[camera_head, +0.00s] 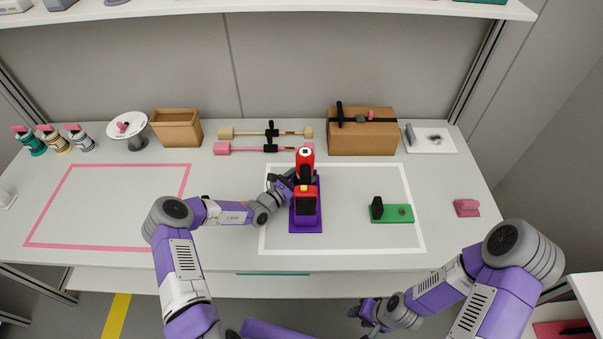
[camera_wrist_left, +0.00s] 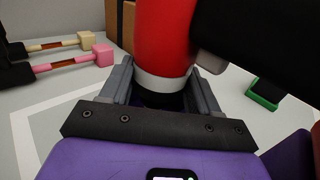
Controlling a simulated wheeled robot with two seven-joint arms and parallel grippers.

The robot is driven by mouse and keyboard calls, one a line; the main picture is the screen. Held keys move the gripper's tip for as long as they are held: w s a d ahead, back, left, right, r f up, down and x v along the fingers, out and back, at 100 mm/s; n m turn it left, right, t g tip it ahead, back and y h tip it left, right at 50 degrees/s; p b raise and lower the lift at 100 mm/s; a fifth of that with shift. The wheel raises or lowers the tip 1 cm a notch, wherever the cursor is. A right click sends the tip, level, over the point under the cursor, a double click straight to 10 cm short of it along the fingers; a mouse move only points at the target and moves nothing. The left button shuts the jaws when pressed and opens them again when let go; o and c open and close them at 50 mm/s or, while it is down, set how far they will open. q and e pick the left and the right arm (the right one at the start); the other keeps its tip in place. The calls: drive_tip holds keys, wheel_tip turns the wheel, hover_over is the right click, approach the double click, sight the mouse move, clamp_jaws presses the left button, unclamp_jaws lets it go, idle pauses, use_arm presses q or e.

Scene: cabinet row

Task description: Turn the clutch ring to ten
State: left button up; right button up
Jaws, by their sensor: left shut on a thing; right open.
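A red drill-like tool (camera_head: 305,162) stands on a purple base (camera_head: 306,226) inside the white-outlined area, with a small round white-and-dark mark on its far end. My left gripper (camera_head: 289,182) reaches it from the left. In the left wrist view, the fingers of my left gripper (camera_wrist_left: 162,92) are shut on the tool's round part, either side of a pale ring (camera_wrist_left: 163,82) below the red body (camera_wrist_left: 163,38). I cannot read any numbers on the ring. My right gripper (camera_head: 367,313) is open and empty, in front of the table and low.
A green block with a black upright piece (camera_head: 391,213) lies right of the tool. A cardboard box (camera_head: 362,139) and slider bars (camera_head: 264,148) stand behind. A pink block (camera_head: 466,208) is at the far right. The pink-outlined area (camera_head: 108,165) is empty.

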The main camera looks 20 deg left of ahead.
use_arm(q)
drive_tip(key=o, duration=1.1)
drive_tip(key=shift+c, duration=0.2)
drive_tip(key=p+v, duration=0.1)
drive_tip(key=v, duration=0.6)
drive_tip(key=shift+s+a, duration=0.1)
drive_tip(key=shift+s, duration=0.2)
